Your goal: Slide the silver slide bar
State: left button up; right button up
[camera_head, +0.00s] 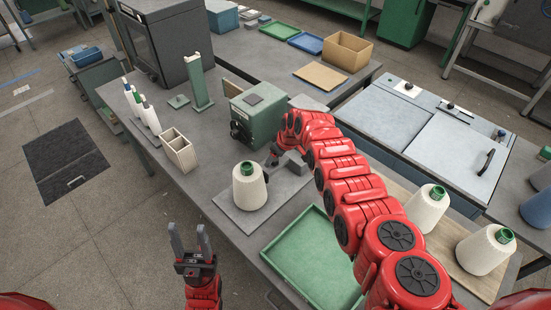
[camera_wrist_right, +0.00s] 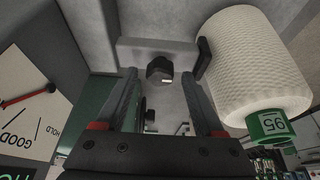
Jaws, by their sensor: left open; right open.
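A grey block (camera_head: 294,163) beside the green machine on the table appears to be part of the silver slide bar. In the right wrist view a grey bar (camera_wrist_right: 133,52) with a dark knob (camera_wrist_right: 160,69) lies ahead of my right gripper (camera_wrist_right: 162,78). The knob appears between the open fingers, and nothing is seen clamped. In the head view my right gripper (camera_head: 273,158) is partly hidden by its own arm, between the green machine and the white cone. My left gripper (camera_head: 189,240) is open and empty, in front of the table's near edge.
A white yarn cone (camera_head: 249,190) stands close to my right gripper; it is also in the right wrist view (camera_wrist_right: 250,65). The green machine (camera_head: 262,120) has a dial (camera_wrist_right: 30,100). A green tray (camera_head: 312,262) and two more cones (camera_head: 428,208) are nearby.

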grip_shut()
dwell(1.4)
